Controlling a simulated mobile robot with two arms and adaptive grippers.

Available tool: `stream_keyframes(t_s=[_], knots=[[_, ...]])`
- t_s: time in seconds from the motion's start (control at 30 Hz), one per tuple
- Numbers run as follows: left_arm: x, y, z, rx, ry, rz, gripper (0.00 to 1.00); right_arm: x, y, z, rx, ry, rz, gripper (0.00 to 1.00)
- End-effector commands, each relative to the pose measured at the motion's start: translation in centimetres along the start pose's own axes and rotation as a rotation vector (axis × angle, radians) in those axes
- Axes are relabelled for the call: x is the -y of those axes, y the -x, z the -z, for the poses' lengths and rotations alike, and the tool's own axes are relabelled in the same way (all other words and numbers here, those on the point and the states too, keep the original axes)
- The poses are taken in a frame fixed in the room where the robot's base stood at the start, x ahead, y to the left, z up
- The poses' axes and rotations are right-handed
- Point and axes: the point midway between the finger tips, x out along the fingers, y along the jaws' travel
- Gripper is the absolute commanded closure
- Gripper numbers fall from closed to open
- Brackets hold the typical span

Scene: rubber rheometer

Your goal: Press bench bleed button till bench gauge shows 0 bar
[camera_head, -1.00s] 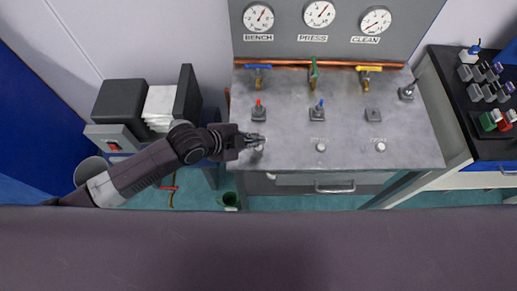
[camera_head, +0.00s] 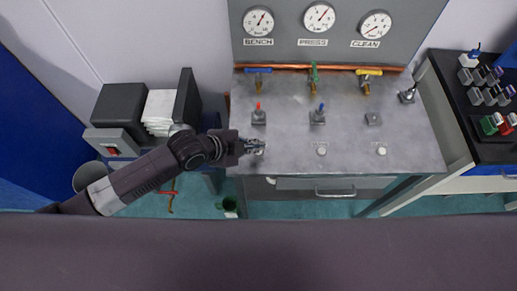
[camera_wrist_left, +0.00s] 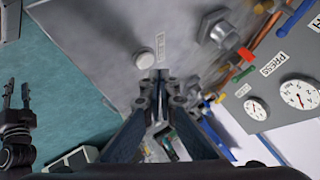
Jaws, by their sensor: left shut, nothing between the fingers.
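The bench gauge (camera_head: 258,20) is a white round dial at the upper left of the grey panel. Its needle points up and to the right, away from upright; the figures are too small to read. My left gripper (camera_head: 262,145) is shut and empty over the front left of the metal bench top, at the bench bleed button (camera_head: 260,152), which it partly hides. In the left wrist view, the pale round button (camera_wrist_left: 146,57) lies just beyond the closed fingertips (camera_wrist_left: 157,76); contact cannot be told. My right gripper (camera_wrist_left: 17,98) shows there, open and empty.
The press bleed button (camera_head: 321,150) and clean bleed button (camera_head: 381,150) stand to the right. A printer-like machine (camera_head: 125,115) stands left.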

Motion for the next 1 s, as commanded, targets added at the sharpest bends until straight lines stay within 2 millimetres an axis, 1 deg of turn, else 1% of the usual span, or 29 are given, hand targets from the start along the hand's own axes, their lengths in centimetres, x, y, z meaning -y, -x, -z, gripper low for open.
stream_keyframes(t_s=[0.47,0.77,1.0], knots=[[-0.01,0.0,-0.02,0.0,0.0,0.0,1.0,0.04,-0.01,0.01,0.0,0.0,0.0,0.74],[-0.47,-0.59,-0.48,0.001,0.0,-0.001,1.0,0.12,-0.44,-0.02,0.0,0.0,0.001,0.74],[-0.45,-0.58,-0.46,0.001,0.0,0.0,1.0,0.25,-0.39,0.02,-0.001,-0.001,0.003,0.74]])
